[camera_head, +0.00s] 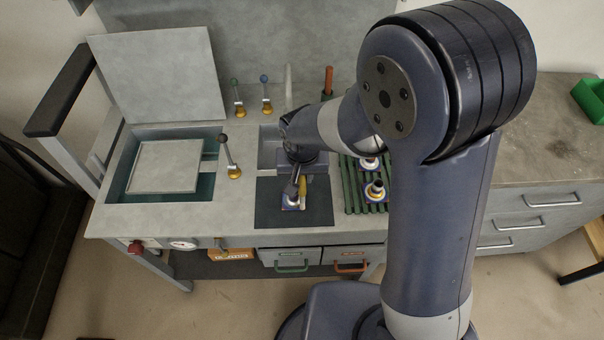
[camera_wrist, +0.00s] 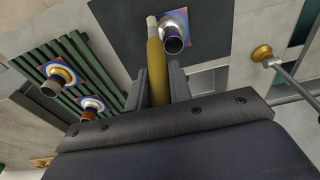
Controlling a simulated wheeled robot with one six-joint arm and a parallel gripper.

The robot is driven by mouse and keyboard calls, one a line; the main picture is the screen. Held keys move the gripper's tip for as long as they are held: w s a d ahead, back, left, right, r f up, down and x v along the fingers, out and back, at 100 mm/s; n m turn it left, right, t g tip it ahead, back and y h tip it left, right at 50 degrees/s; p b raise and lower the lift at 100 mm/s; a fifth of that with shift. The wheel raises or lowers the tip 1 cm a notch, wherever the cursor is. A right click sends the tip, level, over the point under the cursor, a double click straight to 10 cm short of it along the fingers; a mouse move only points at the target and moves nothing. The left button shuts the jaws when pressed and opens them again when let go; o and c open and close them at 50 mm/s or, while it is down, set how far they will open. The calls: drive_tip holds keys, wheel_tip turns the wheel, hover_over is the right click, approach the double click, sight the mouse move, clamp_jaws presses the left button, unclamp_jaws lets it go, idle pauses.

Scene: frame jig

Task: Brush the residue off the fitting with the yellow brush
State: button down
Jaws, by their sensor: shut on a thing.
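My gripper (camera_wrist: 155,78) is shut on the yellow brush (camera_wrist: 156,58), which points away from the wrist and ends in a pale tip. In the head view the brush (camera_head: 302,187) shows below my gripper (camera_head: 297,184), over the dark mat. A fitting (camera_wrist: 173,44), a short metal tube on a square flange with coloured rings, stands on the dark mat; it also shows in the head view (camera_head: 290,203). The brush tip lies beside the fitting's flange in the wrist view; I cannot tell whether they touch. Residue cannot be told apart from the flange's colouring.
Two similar fittings stand on a green slatted rack (camera_wrist: 52,43) right of the dark mat (camera_head: 262,212) in the head view. A lever with a dark knob (camera_head: 227,150) rises left of the mat. A lidded basin (camera_head: 165,168) is further left. The mat's front part is clear.

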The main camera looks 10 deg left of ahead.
drive_tip(key=shift+w+f, duration=0.1)
drive_tip(key=shift+w, duration=0.05)
drive_tip(key=shift+w+a, duration=0.55)
drive_tip(key=shift+w, duration=1.95)
drive_tip(key=shift+s+d+b, duration=0.15)
drive_tip(key=shift+s+d, duration=0.05)
drive_tip(key=shift+s, duration=0.65)
drive_tip(key=shift+s+d+b, duration=0.15)
drive_tip(key=shift+s+b, duration=0.05)
drive_tip(key=shift+s, duration=0.7)
drive_tip(key=shift+s+d+b, duration=0.15)
drive_tip(key=shift+s+d, duration=0.05)
drive_tip(key=shift+s, duration=0.65)
drive_tip(key=shift+w+a, duration=0.15)
drive_tip(key=shift+w, duration=0.55)
drive_tip(key=shift+w+a, duration=0.15)
drive_tip(key=shift+w, duration=0.5)
drive_tip(key=shift+w, duration=0.1)
drive_tip(key=shift+s+d+b, duration=0.15)
drive_tip(key=shift+s+b, duration=0.05)
drive_tip(key=shift+s, duration=0.55)
drive_tip(key=shift+s+d+b, duration=0.1)
drive_tip(key=shift+s+b, duration=0.1)
drive_tip(key=shift+s, duration=0.5)
